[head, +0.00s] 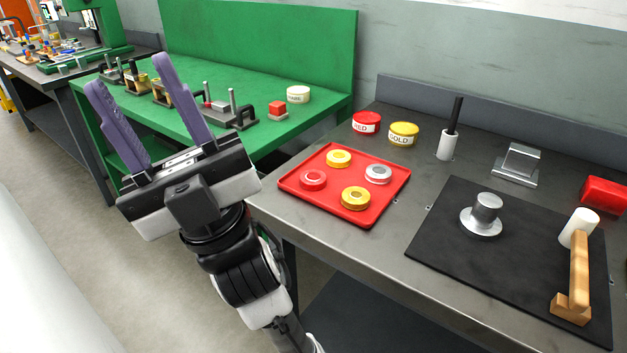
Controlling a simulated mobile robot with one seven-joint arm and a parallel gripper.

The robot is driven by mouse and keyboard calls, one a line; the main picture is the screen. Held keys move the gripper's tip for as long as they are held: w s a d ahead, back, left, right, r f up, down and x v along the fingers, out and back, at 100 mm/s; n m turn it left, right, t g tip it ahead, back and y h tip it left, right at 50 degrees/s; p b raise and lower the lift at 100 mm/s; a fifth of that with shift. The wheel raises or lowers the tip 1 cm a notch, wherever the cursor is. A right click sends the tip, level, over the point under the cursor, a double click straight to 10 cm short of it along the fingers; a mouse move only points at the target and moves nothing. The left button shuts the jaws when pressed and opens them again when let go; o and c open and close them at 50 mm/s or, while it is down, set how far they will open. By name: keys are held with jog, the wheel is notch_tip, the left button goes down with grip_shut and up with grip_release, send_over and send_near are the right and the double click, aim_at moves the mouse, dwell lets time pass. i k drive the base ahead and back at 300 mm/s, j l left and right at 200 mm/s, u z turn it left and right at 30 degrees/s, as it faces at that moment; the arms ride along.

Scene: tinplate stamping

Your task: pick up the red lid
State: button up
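The red lid (313,180), a small round piece with a raised ring, lies at the left of a red tray (349,219) on the dark metal bench. A gold lid (339,158), a silver lid (378,173) and another gold lid (356,198) lie in the same tray. My gripper (130,72) is at the left of the picture, up and left of the tray. Its two purple fingers are wide apart and point up in the picture, with nothing between them. It is well apart from the red lid.
Behind the tray stand a tin marked red (367,123) and a gold tin (404,134). A black-handled upright tool (450,134) stands to their right. A black mat (454,247) holds a metal die (484,215) and a mallet (577,266). A green bench (270,150) is behind my gripper.

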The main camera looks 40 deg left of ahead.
aim_at(311, 179)
jog(key=j, duration=1.5)
